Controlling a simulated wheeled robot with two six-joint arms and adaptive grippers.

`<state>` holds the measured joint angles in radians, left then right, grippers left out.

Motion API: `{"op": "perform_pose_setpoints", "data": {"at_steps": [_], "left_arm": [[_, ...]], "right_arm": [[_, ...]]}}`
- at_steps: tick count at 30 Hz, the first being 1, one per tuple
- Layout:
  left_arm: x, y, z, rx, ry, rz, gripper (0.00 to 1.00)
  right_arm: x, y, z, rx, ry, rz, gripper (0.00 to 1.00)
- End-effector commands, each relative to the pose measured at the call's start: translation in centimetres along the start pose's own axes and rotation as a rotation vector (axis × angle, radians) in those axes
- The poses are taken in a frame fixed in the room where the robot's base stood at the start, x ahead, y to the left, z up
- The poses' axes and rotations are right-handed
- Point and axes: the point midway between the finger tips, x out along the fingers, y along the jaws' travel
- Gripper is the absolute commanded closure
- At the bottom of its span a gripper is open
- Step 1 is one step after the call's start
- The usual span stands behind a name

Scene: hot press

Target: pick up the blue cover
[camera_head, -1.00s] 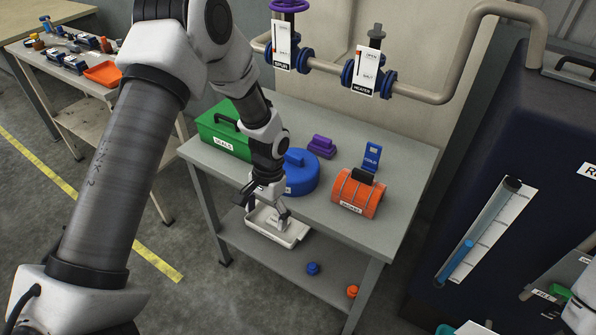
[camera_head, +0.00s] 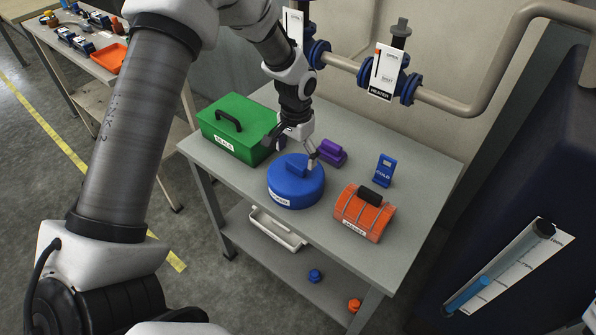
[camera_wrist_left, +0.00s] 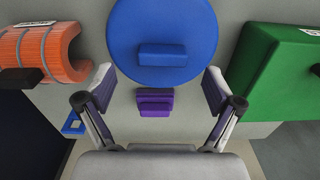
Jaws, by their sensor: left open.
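The blue cover (camera_head: 296,184) is a round blue disc with a block handle (camera_head: 297,169) on top. It rests on the grey table (camera_head: 225,174), between the green box and the orange piece. My left gripper (camera_head: 296,155) is above the cover's back edge and is open and empty. In the left wrist view the cover (camera_wrist_left: 163,20) lies ahead of the spread fingers (camera_wrist_left: 160,95), with its handle (camera_wrist_left: 162,55) centred between them but beyond the tips. My right gripper is not in view.
A green box (camera_head: 238,130) stands left of the cover. A purple block (camera_head: 333,153) sits behind it. A white tray (camera_head: 277,230) lies on the lower shelf.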

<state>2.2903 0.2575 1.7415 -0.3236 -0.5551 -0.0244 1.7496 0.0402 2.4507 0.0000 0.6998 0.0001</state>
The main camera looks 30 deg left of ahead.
Motion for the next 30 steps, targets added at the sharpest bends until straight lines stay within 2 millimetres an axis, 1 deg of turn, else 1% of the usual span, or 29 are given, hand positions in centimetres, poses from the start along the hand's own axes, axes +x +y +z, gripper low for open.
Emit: {"op": "perform_pose_setpoints", "data": {"at_steps": [1,2,4,6,9,13,14,15,17,18,19,27,30], "left_arm": [[0.7,0.0,0.3,0.000,-0.006,0.001,0.08],[1.3,-0.1,0.3,0.000,-0.006,0.001,0.08],[2.7,-0.1,0.3,0.001,-0.005,0.000,0.08],[3.6,-0.1,0.3,0.001,-0.004,0.000,0.08],[4.0,-0.1,0.3,0.001,0.000,0.000,0.08],[4.0,-0.1,0.3,0.001,0.000,0.000,0.08],[4.0,-0.1,0.3,0.001,0.000,0.000,0.19],[4.0,-0.1,0.3,0.001,0.000,0.000,0.33],[4.0,-0.1,0.3,0.001,0.000,0.000,0.54],[4.0,-0.1,0.3,0.001,-0.001,0.000,0.69],[4.0,-0.1,0.3,0.001,-0.001,0.000,0.75],[4.0,-0.1,0.3,0.001,-0.001,0.000,0.76],[3.5,-0.1,0.2,0.001,0.000,0.000,0.76]], "right_arm": [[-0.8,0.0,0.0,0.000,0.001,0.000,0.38],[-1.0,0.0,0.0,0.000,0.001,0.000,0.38],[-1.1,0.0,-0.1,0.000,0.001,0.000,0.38],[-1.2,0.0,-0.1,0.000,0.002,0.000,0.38],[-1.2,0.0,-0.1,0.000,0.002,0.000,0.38],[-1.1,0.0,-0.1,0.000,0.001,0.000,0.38],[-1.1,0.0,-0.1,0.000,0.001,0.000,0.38],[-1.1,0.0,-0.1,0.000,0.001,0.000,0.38],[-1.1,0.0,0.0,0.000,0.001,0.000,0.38],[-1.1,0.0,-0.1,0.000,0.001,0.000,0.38],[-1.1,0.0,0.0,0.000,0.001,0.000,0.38],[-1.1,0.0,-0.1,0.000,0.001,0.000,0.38],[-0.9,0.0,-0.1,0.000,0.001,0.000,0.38]]}}
